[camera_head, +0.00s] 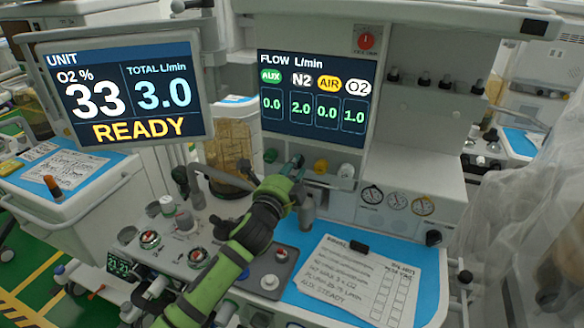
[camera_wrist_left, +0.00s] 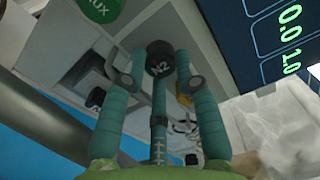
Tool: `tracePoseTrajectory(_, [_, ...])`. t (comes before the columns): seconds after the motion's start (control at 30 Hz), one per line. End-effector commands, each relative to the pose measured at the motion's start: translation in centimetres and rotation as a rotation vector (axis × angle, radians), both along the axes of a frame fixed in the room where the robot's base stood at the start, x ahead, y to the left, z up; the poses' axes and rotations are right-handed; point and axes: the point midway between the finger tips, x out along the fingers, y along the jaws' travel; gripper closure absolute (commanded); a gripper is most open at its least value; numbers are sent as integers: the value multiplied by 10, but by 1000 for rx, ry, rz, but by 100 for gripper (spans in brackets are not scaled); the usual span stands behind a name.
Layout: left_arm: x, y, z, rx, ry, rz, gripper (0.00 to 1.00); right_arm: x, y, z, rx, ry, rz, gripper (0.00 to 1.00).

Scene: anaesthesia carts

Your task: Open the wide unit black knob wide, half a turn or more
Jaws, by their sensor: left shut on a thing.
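The black knob, marked N2, shows in the left wrist view (camera_wrist_left: 158,52) between the fingertips of my left gripper (camera_wrist_left: 160,68). The gripper is shut on it, with fingers on both sides of the knob. In the head view my left gripper (camera_head: 293,168) reaches up to the knob row under the flow display, and its fingers largely hide the black knob. The flow display (camera_head: 315,98) reads AUX 0.0, N2 2.0, AIR 0.0 and O2 1.0. My right gripper is not in view.
A green knob (camera_head: 270,155) sits left of my fingers; a yellow knob (camera_head: 320,166) and a white knob (camera_head: 345,171) sit to the right. The unit screen (camera_head: 125,90) reads O2 33, total 3.0, READY. A checklist paper (camera_head: 350,280) lies on the blue worktop below.

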Motion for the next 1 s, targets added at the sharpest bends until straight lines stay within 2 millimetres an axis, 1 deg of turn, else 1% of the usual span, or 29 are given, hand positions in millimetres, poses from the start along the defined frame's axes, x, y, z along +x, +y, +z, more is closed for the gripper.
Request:
tracePoseTrajectory(0.03, [-2,-4,-3,-35,20,-7,100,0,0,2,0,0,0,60])
tracePoseTrajectory(0.2, [-2,-4,-4,-146,56,-7,100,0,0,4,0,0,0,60])
tracePoseTrajectory(0.5, [-2,-4,-3,-270,96,-7,100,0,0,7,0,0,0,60])
tracePoseTrajectory(1.0, [-2,-4,-4,-300,106,-6,100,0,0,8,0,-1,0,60])
